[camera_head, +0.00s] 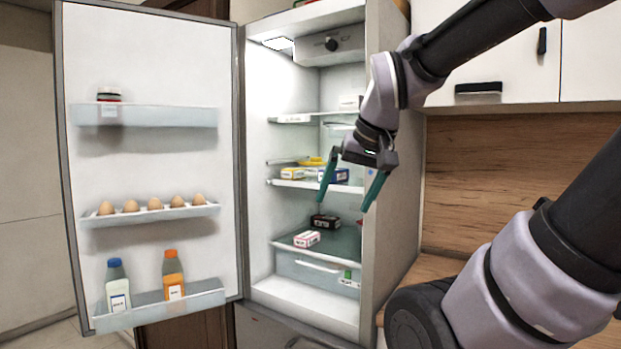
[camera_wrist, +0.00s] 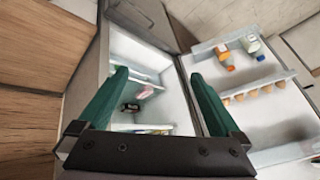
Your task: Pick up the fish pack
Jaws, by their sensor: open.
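Several small packs stand in the open fridge, and I cannot read which one is the fish pack. A white pack with red print (camera_head: 306,239) and a dark pack (camera_head: 325,221) lie on the lower glass shelf. In the wrist view the open gripper (camera_wrist: 160,74) faces the fridge interior, with a dark pack (camera_wrist: 130,107) between the fingers.
The fridge door (camera_head: 150,70) stands open at left, with eggs (camera_head: 154,203), a blue-capped bottle (camera_head: 117,285) and an orange bottle (camera_head: 173,275) on its racks. The fridge's right wall (camera_head: 395,235) and the wooden splashback (camera_head: 520,180) border the right.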

